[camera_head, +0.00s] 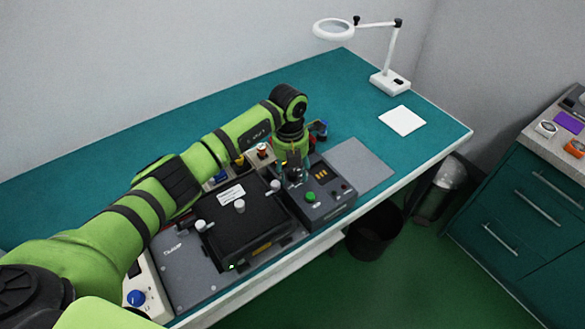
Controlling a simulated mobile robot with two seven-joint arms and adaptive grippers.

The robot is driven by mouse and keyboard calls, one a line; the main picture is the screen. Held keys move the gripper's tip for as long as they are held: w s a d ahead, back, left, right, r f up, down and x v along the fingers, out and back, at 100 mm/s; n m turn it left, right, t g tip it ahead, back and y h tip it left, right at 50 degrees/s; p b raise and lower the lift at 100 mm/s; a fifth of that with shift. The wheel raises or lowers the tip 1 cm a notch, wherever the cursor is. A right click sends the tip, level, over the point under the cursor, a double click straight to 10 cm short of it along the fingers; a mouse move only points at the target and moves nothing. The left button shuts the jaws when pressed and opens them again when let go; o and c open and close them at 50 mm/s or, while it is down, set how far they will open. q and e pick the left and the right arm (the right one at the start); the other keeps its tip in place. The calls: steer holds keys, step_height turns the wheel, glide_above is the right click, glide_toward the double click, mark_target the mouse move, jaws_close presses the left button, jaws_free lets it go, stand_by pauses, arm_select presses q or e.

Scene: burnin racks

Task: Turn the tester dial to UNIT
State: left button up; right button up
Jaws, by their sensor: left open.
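The tester (325,207) is a dark grey box at the front edge of the teal bench, with a green button, a small amber display and a red button on its top. My left gripper (294,171) points down over the back left part of the tester's top. It is open, with its fingers at a dark knob-like part that looks like the dial. The dial is mostly hidden by the fingers, and its labels and pointer cannot be read. Whether the fingers touch it cannot be told. My right gripper is out of view.
A black fixture (247,222) with white-capped posts stands left of the tester. A grey mat (358,165) lies right of it, empty. A magnifier lamp (390,82) and a white pad (402,120) are at the far right. A black bin (374,233) stands below the front edge.

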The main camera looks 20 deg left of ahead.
arm_select(q)
steer(key=c, duration=0.7)
jaws_close()
steer(key=shift+w+f+m+b, duration=0.15)
steer(key=shift+m+b, duration=0.35)
steer(key=shift+b, duration=0.25)
steer(key=m+b, duration=0.9)
steer(key=b, duration=0.1)
steer(key=shift+b, duration=0.35)
steer(key=m+b, duration=0.2)
steer(key=m, duration=0.2)
steer(key=shift+g+b, duration=0.3)
steer(key=shift+b, duration=0.1)
steer(key=m+b, duration=0.2)
steer(key=m, duration=0.1)
steer(key=shift+m+y, duration=0.3)
steer(key=shift+m, duration=0.1)
steer(key=m+b, duration=0.1)
steer(key=m, duration=0.3)
steer(key=shift+d, duration=0.1)
steer(key=m+b, duration=0.1)
steer(key=m, duration=0.9)
steer(key=shift+y, duration=0.3)
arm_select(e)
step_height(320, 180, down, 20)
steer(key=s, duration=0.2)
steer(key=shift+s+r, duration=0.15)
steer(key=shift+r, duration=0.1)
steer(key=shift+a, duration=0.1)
